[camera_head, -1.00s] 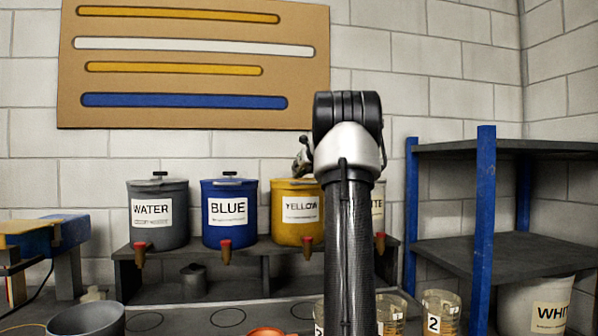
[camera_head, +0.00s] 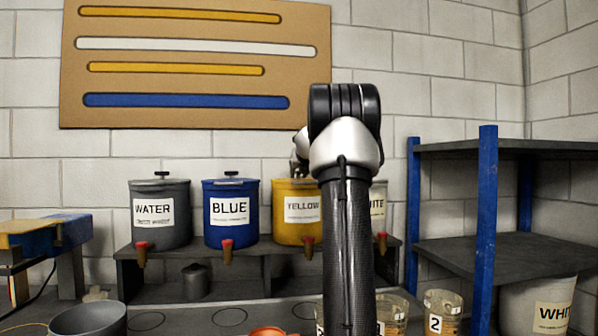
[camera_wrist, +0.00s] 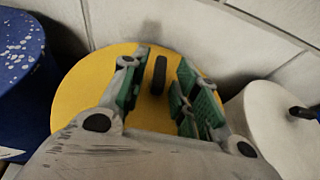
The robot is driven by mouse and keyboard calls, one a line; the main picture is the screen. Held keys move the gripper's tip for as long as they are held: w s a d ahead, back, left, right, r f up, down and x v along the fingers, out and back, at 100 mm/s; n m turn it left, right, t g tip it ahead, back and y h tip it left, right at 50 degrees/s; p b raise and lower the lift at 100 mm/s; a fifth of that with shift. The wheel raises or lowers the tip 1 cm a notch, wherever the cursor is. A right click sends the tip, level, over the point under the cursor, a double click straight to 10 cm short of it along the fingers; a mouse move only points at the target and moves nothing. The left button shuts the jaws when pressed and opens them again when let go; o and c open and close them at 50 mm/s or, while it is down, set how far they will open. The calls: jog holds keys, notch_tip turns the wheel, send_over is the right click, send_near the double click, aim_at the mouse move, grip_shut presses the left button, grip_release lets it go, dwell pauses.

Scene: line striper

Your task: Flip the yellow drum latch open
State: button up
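The yellow drum (camera_head: 297,210) stands on the shelf in the head view, partly covered by my arm. In the wrist view its round yellow lid (camera_wrist: 82,95) lies below my gripper. The black latch (camera_wrist: 159,76) stands out from the lid as a short dark bar, between the two fingers. My gripper (camera_wrist: 163,60) is open, with green pads on both sides of the latch and a visible gap to it on each side. In the head view the gripper is mostly hidden behind my arm, above the yellow drum.
The blue drum (camera_head: 230,190) and the grey water drum (camera_head: 160,225) stand to the left. The white drum (camera_head: 377,198) is close on the right, and its lid (camera_wrist: 275,125) shows in the wrist view. A block wall (camera_wrist: 185,25) is close behind. A shelf rack (camera_head: 487,200) stands at right.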

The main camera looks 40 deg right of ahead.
jog(key=v, duration=1.2)
dwell(0.5)
